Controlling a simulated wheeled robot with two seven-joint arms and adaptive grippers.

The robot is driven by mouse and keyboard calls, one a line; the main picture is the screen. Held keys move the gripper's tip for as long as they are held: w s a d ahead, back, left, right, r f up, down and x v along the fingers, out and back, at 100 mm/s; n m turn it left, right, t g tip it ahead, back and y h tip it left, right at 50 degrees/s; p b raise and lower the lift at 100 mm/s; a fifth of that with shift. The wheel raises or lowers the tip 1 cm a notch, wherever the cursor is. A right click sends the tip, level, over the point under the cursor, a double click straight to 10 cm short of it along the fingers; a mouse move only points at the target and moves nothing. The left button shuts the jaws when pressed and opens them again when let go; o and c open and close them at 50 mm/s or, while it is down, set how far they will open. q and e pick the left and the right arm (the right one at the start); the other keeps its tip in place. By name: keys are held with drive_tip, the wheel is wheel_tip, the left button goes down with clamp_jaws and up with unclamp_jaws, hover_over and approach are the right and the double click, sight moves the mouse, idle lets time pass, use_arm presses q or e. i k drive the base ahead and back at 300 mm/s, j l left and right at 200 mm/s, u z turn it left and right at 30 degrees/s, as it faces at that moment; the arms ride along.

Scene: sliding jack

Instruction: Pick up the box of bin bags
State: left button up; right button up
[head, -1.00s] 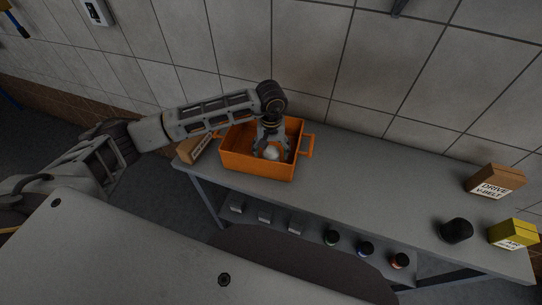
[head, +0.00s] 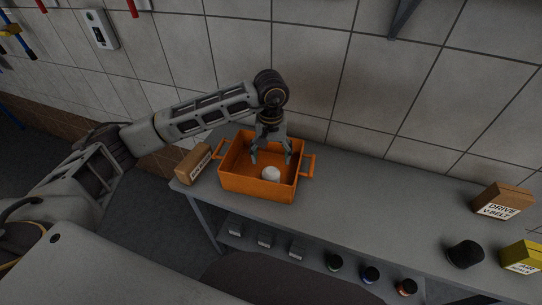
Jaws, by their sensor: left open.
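A brown cardboard box (head: 193,163) stands at the left end of the grey bench, just left of the orange crate. Its white label is slanted and too small to read surely, so I cannot confirm that it is the box of bin bags. My left gripper (head: 271,158) points down over the orange crate (head: 257,189), open and empty. A white rounded object (head: 271,174) lies in the crate below the fingers, apart from them. The left gripper is to the right of the brown box. My right gripper is not in view.
On the bench (head: 370,190) at the right are a drive V-belt box (head: 501,201), a black rounded object (head: 464,254) and a yellow box (head: 522,256). The bench middle is clear. Several small items sit on the lower shelf. A tiled wall stands behind.

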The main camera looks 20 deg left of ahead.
sight(191, 167)
drive_tip(key=u, duration=1.45)
